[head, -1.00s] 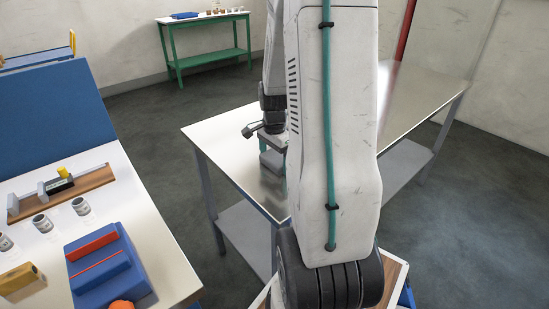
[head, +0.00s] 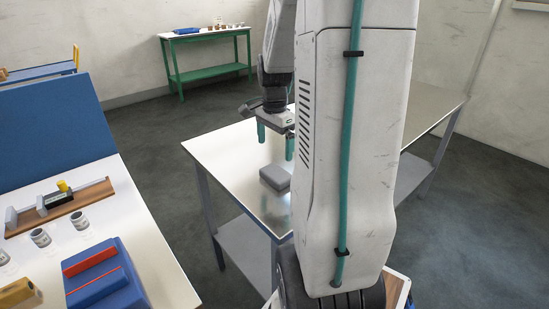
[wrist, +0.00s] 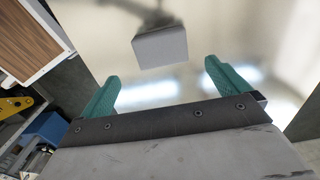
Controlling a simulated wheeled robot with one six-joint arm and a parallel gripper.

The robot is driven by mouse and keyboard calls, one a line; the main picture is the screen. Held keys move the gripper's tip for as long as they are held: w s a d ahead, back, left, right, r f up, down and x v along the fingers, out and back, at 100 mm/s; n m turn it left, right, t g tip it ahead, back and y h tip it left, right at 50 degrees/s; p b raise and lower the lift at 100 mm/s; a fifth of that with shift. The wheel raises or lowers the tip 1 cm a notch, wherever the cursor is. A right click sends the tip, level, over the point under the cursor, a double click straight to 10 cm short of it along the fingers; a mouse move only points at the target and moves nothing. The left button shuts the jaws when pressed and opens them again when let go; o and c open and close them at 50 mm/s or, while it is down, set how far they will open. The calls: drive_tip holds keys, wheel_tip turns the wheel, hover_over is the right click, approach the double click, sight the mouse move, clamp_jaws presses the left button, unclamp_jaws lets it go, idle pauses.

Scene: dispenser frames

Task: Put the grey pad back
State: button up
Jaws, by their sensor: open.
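The grey pad (head: 275,178) is a small grey block lying on the bare metal table, near its left front edge. It also shows in the wrist view (wrist: 160,47), beyond the fingers near the top. My gripper (head: 276,141) is above the pad, clear of it. Its two teal fingers, also seen in the wrist view (wrist: 161,72), are apart with nothing between them. My arm hides part of the table to the right of the pad.
A white bench (head: 165,270) at left holds a blue block with red strips (head: 103,280), a wooden rack (head: 88,194) and several small jars. A blue panel (head: 50,130) stands behind. A green table (head: 208,73) is at the back. The visible metal tabletop (head: 225,150) around the pad is clear.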

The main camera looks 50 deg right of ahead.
drive_tip(key=s+a+r+n, duration=0.1)
drive_tip(key=a+r+n, duration=0.35)
drive_tip(key=a, duration=0.35)
drive_tip(key=a+r+n, duration=0.4)
drive_tip(key=a+n, duration=0.1)
drive_tip(key=a, duration=0.4)
drive_tip(key=s+a+r+n+t, duration=0.1)
drive_tip(key=s+a+n, duration=1)
drive_tip(key=a, duration=0.2)
drive_tip(key=shift+s+r, duration=0.2)
drive_tip(key=shift+s, duration=0.15)
